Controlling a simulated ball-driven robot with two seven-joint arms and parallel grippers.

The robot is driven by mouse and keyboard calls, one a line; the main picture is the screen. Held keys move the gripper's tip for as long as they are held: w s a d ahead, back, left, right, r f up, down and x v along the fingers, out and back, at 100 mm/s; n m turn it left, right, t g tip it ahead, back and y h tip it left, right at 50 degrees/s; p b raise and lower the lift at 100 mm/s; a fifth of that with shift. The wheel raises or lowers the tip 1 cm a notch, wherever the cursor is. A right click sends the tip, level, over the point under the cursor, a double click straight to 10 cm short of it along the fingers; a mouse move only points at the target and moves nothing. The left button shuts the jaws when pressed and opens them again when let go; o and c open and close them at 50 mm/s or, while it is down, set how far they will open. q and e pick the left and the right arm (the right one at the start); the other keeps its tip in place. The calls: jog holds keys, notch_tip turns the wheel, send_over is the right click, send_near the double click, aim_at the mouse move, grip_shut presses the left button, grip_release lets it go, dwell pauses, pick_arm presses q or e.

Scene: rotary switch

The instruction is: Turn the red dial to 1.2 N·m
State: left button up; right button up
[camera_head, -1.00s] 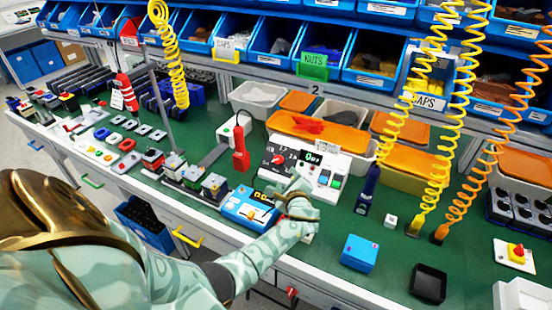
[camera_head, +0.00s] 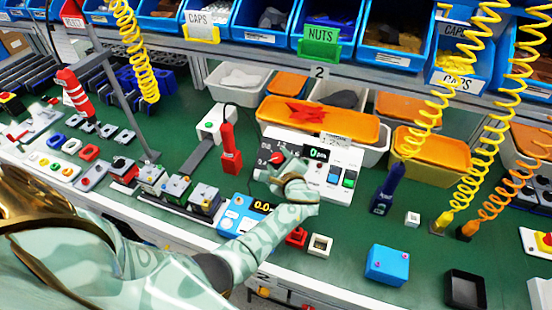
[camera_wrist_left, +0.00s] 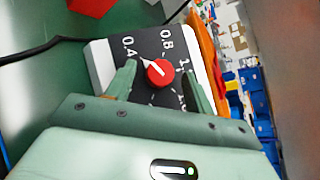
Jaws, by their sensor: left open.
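The red dial (camera_wrist_left: 160,72) sits on a black scale plate marked with numbers, including 0.4 and 0.8. Its white pointer aims up-left in the left wrist view, close to the 0.4 mark. My left gripper (camera_wrist_left: 158,84) is open, with one finger on each side of the dial; I cannot tell whether they touch it. In the head view my left gripper (camera_head: 279,164) is over the white control box (camera_head: 343,157) and hides most of the dial (camera_head: 277,158). The box has a small green display (camera_head: 317,154), too small to read surely.
A red screwdriver (camera_head: 230,150) hangs left of the box and a dark blue tool (camera_head: 387,190) stands to its right. A blue device (camera_head: 240,213) sits just in front. An orange-lidded bin (camera_head: 320,120) is behind.

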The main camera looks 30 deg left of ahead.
pick_arm(q)
jog(key=shift+c, duration=0.5)
jog(key=c, duration=0.9)
jog(key=shift+o, duration=0.2)
jog(key=shift+m, duration=0.3)
jog(key=m+t, duration=0.1)
jog(key=m+t+h, duration=0.1)
jog(key=m, duration=0.1)
jog(key=m+t, duration=0.1)
jog(key=shift+s+a+f+m+t+h, duration=0.15)
jog(key=shift+s+m+t+h, duration=0.15)
jog(key=shift+m, duration=0.1)
jog(key=shift+s+a+f+m+t+h, duration=0.1)
jog(key=shift+m+t+h, duration=0.35)
jog(key=shift+m, duration=0.45)
jog(key=shift+a+m+t+h, duration=0.1)
jog(key=shift+m+t+h, duration=0.35)
jog(key=shift+m, duration=0.45)
jog(key=shift+m+t, duration=0.3)
jog(key=shift+m, duration=0.2)
